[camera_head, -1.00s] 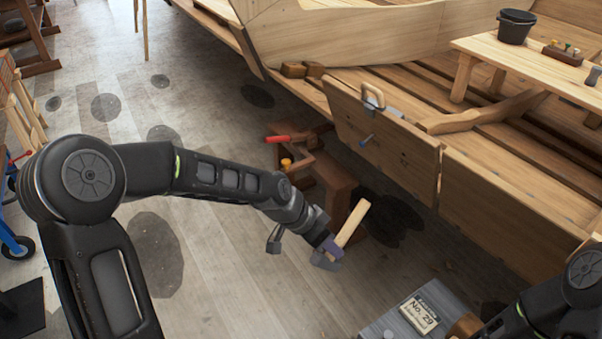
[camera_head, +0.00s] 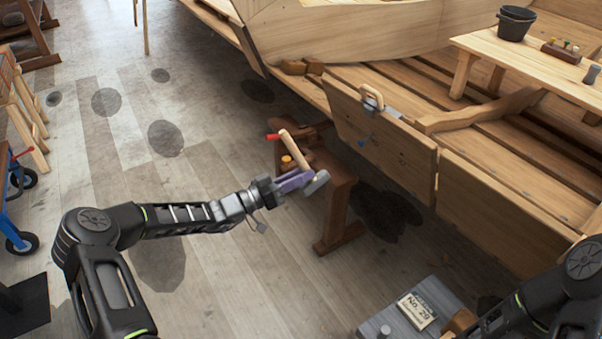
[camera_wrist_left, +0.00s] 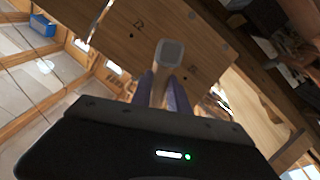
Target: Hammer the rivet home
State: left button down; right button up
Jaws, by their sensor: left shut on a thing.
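My left gripper (camera_head: 297,182) is shut on a hammer. The hammer's pale wooden handle (camera_head: 293,147) points up and left, and its grey head (camera_head: 316,183) is at the lower right, beside the purple fingers. In the left wrist view the grey head (camera_wrist_left: 170,52) shows beyond the two fingers (camera_wrist_left: 162,92), in front of a hull plank. The hull plank (camera_head: 390,150) stands right of the hammer, with a gap between. A small blue piece (camera_head: 362,142) sits on its face; I cannot tell whether this is the rivet. My right gripper is out of view.
A clamp (camera_head: 373,98) grips the plank's top edge. A grey box (camera_head: 405,318) with a label is at the lower right.

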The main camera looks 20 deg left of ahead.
aim_at(310, 166)
pick_arm(q)
jog(key=shift+w+r, duration=0.15)
jog(key=shift+w+d+r, duration=0.35)
jog(key=shift+w+d, duration=0.2)
jog(key=shift+w, duration=0.2)
jog(key=shift+w+d+r, duration=0.3)
jog(key=shift+w+d, duration=0.2)
jog(key=shift+w, duration=0.2)
